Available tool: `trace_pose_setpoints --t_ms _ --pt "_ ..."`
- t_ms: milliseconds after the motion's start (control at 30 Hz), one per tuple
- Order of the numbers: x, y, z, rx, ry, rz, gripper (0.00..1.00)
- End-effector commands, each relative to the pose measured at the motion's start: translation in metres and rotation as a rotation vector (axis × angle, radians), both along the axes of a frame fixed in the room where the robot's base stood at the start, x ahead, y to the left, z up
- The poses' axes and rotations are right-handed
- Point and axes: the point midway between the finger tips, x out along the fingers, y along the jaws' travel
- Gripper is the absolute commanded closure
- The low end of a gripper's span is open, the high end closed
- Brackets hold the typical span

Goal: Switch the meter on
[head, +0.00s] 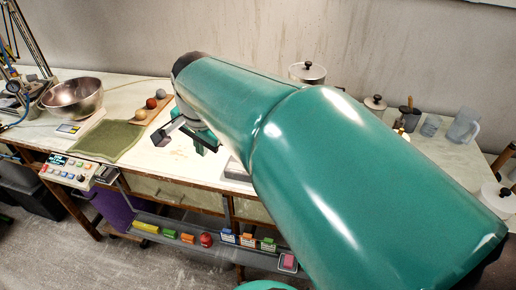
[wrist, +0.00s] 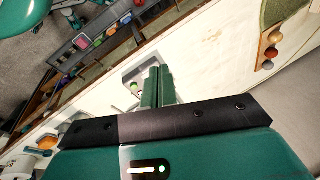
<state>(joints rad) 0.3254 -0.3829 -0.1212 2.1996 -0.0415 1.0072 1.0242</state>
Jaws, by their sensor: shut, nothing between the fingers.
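My gripper (head: 200,140) is over the bench, partly hidden by my arm in the head view. In the wrist view its two green fingers (wrist: 158,75) are together, with nothing between them. A pale grey device (wrist: 130,74) with a small greenish spot lies just beside the fingertips in that view; whether they touch cannot be told. A grey block (head: 236,170), partly behind my arm in the head view, may be the same device. A small flat device with a display (head: 68,128) lies at the left of the bench. Which one is the meter is unclear.
A control box with coloured buttons (head: 70,171) is at the bench's front left. A metal bowl (head: 76,97), a green mat (head: 108,141) and a wooden holder with balls (head: 155,112) are on the left. A low shelf (head: 185,244) carries several coloured items.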

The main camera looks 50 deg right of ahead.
Motion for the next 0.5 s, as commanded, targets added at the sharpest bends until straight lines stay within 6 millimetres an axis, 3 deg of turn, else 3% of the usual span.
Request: trace_pose_setpoints --t_ms 33,100,300,400,500 --pt "0.001 -0.028 -0.002 0.037 0.012 -0.172 1.0" --pt "-0.001 -0.064 -0.004 0.087 0.017 -0.422 1.0" --pt "-0.019 -0.147 -0.012 0.173 0.017 -1.016 1.0" --pt "-0.027 -0.169 -0.014 0.19 0.01 -1.183 1.0" --pt "-0.031 -0.178 -0.016 0.198 0.007 -1.258 1.0"
